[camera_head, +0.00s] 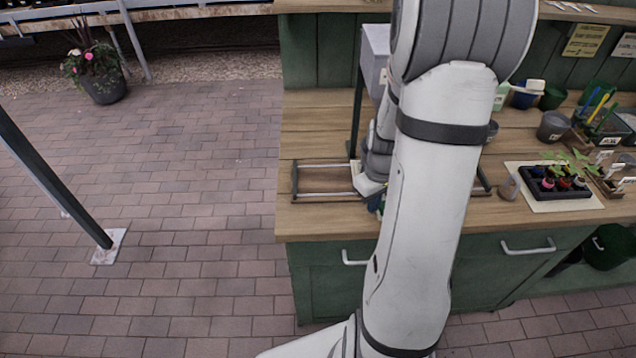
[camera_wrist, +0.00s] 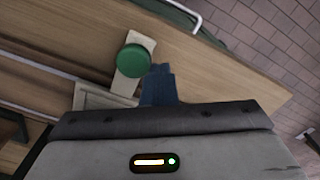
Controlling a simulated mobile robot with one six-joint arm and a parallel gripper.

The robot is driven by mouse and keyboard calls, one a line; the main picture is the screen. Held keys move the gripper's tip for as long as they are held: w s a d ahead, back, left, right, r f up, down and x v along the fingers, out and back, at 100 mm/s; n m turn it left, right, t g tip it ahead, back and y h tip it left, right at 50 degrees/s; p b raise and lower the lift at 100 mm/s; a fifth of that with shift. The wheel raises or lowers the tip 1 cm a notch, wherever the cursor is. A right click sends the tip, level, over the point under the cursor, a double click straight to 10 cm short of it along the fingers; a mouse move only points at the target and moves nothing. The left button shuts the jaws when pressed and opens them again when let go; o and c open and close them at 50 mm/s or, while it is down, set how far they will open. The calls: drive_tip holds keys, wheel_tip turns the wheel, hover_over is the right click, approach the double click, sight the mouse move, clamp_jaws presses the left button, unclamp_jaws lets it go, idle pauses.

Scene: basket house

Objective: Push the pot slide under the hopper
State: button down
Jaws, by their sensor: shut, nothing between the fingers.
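The slide's metal rails (camera_head: 325,193) run left to right along the front of the bench, and their middle is behind my arm. In the wrist view a round green knob (camera_wrist: 132,60) sits on a pale wooden plate (camera_wrist: 146,44) beside a pale frame. My gripper (camera_wrist: 158,84) has dark blue fingers, shut and empty, just right of the knob; I cannot tell if they touch. In the head view my gripper (camera_head: 375,204) is low at the rails, partly hidden. A grey box, apparently the hopper (camera_head: 376,52), stands behind, partly covered by my arm. I cannot make out the pot on the slide.
A black tray of seedlings (camera_head: 560,188) on a pale mat and a small grey cup (camera_head: 509,187) stand right of the rails. A dark post (camera_head: 357,110) rises behind the rails. The bench top (camera_head: 310,128) left of it is clear.

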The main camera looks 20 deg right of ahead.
drive_tip(key=shift+s+d, duration=0.2)
drive_tip(key=shift+d, duration=0.3)
drive_tip(key=shift+s+d, duration=0.15)
drive_tip(key=shift+d, duration=0.35)
drive_tip(key=r+p, duration=0.1)
drive_tip(key=a+r+p, duration=0.1)
drive_tip(key=r, duration=0.1)
drive_tip(key=r+p, duration=0.1)
drive_tip(key=r, duration=0.1)
drive_tip(key=shift+w+a+p, duration=0.3)
drive_tip(key=s+a+r+m+t, duration=0.1)
drive_tip(key=s+a+r, duration=0.4)
drive_tip(key=a+r, duration=0.3)
drive_tip(key=s+a+r+m+t, duration=0.1)
drive_tip(key=s+a+r, duration=0.3)
drive_tip(key=a+r, duration=0.5)
drive_tip(key=shift+s+r+t, duration=0.4)
drive_tip(key=shift+r+t, duration=0.1)
drive_tip(key=shift+t, duration=0.2)
drive_tip(key=shift+a, duration=0.1)
drive_tip(key=shift+a, duration=0.1)
